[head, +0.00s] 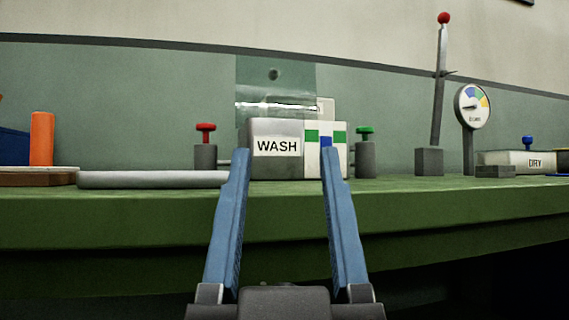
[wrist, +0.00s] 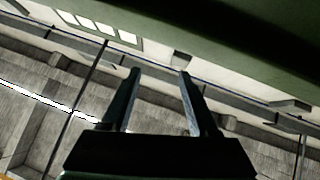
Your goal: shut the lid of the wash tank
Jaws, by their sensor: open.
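The wash tank (head: 290,170) is a grey box with a WASH label, standing on the green bench in the head view. Its lid (head: 275,80) looks like a see-through panel standing upright behind the tank, so the lid is raised. My gripper (head: 284,147) is open and empty, its two blue fingers pointing towards the tank from in front of the bench. The fingertips overlap the tank's front in the picture; touching or apart I cannot tell. In the wrist view the open fingers (wrist: 160,72) show with nothing between them, and the tank is not visible.
A red-knobbed valve (head: 205,150) and a green-knobbed valve (head: 365,150) flank the tank. A tall lever (head: 438,100) and a dial gauge (head: 472,106) stand to the right, near the DRY box (head: 515,160). A pale bar (head: 150,179) lies left. The green bench edge (head: 120,220) runs across.

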